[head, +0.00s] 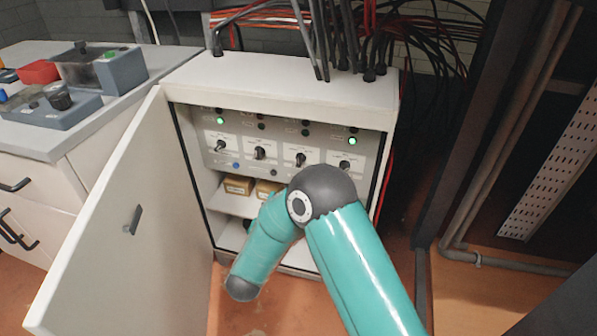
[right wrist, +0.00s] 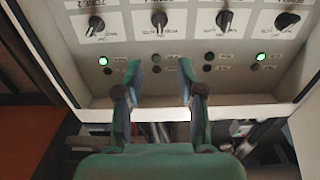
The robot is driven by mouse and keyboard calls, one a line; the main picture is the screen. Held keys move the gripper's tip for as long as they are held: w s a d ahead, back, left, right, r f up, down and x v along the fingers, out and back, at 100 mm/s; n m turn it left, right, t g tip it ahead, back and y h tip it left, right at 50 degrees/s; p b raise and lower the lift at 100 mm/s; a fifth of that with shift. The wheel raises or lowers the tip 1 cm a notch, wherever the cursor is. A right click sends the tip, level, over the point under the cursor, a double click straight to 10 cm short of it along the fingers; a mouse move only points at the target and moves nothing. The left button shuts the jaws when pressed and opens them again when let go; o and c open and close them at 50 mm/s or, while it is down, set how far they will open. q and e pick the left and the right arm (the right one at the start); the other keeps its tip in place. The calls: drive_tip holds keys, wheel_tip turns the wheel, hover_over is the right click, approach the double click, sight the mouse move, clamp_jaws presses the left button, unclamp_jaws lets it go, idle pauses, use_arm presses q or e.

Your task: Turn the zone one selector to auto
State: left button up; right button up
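A grey control panel (head: 285,130) inside an open white cabinet carries a row of several black selector knobs. In the head view I see the left end knob (head: 221,146), two middle knobs (head: 259,153) (head: 301,160) and the right end knob (head: 345,166). The labels are too small to tell surely which is zone one. The right wrist view shows the panel upside down, with knobs (right wrist: 95,25) (right wrist: 225,20) along the top. My right gripper (right wrist: 160,70) is open and empty, its fingers apart over the indicator lights. In the head view it is hidden behind my arm. My left gripper is not in view.
The cabinet door (head: 120,220) stands open to the left. Green lights (head: 220,121) (head: 353,141) glow at both ends of the panel. Small boxes (head: 238,186) sit on a shelf below. Cables (head: 340,40) run from the cabinet top. A counter (head: 130,90) stands left.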

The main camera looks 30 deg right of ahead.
sight(298, 163)
drive_tip(key=b+x, duration=0.2)
drive_tip(key=x, duration=1.4)
drive_tip(key=shift+w+d, duration=0.1)
drive_tip(key=shift+d, duration=0.05)
